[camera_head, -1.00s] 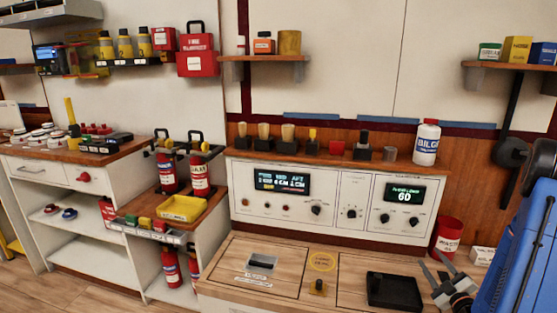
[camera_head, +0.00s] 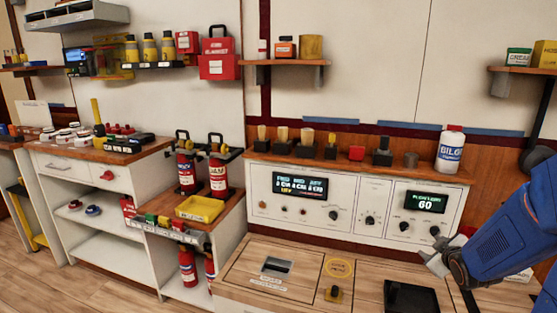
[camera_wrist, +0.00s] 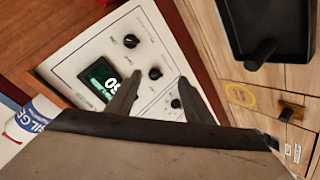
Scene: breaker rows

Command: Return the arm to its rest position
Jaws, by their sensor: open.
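My gripper (camera_head: 432,258) is at the right in the head view, at the end of my blue arm. It is in front of the lower right end of the white control panel (camera_head: 300,213), above the wooden worktop (camera_head: 250,258). In the wrist view the two fingers of my gripper (camera_wrist: 160,80) are apart, with nothing between them. Behind them that view shows the panel's knobs and its green display (camera_wrist: 100,80), which reads 60 in the head view.
A black tray (camera_head: 410,297) lies on the worktop below my gripper. A white BILGE bottle (camera_head: 450,150) stands on the ledge above the panel. Fire extinguishers (camera_head: 218,178) and a yellow tray (camera_head: 200,209) are further left.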

